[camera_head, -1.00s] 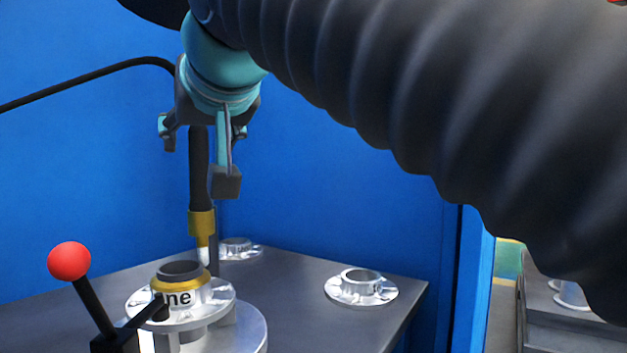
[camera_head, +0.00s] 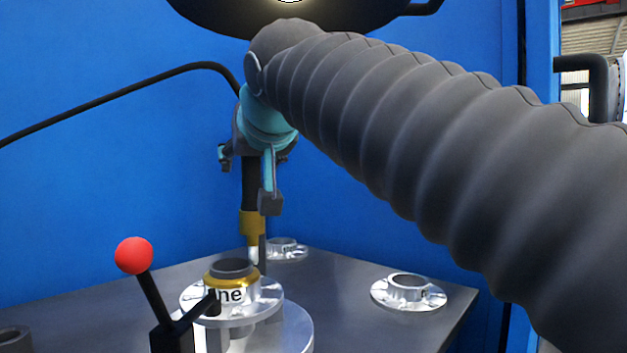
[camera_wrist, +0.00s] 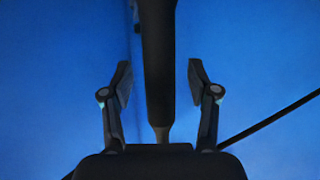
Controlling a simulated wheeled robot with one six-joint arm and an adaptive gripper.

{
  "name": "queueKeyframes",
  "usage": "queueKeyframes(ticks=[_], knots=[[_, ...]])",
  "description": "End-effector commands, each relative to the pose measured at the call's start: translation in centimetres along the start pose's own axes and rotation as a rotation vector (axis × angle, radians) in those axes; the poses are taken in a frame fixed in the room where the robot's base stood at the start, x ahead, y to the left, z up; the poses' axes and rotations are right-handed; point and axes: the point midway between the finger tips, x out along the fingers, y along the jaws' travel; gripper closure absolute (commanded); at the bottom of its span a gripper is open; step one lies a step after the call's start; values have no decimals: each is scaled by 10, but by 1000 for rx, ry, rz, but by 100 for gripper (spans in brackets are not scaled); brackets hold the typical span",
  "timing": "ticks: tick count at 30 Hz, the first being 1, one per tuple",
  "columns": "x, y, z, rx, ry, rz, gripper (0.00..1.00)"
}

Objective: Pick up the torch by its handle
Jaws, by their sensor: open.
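The torch (camera_head: 250,188) hangs upright with its dark handle above a brass collar and a pale nozzle tip. Its tip is behind the flanged shell (camera_head: 247,307), which has a gold ring and printed letters and sits on a round metal stand. My gripper (camera_head: 248,180) is open around the torch handle, with one finger in front of or beside it. In the wrist view the dark handle (camera_wrist: 158,60) stands between the two spread fingers (camera_wrist: 160,90), with a visible gap on each side.
A clamp lever with a red ball (camera_head: 134,256) stands at the front left. More flanged shells lie on the grey table (camera_head: 345,300), one at the right (camera_head: 408,291) and one behind the torch (camera_head: 285,249). A black cable (camera_head: 120,98) runs left from the torch. Blue walls (camera_head: 90,60) enclose the back.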

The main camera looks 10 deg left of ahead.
Motion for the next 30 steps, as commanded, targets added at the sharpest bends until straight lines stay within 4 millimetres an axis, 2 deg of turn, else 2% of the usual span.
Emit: queueKeyframes(ticks=[1,7,8,9,20,30], knots=[[0,0,0,0,0,0,40],[0,0,0,0,-1,0,90],[0,0,0,0,-1,0,98],[0,0,0,0,-1,0,100],[-1,0,-2,0,0,1,100],[-12,4,-29,2,1,7,100]])
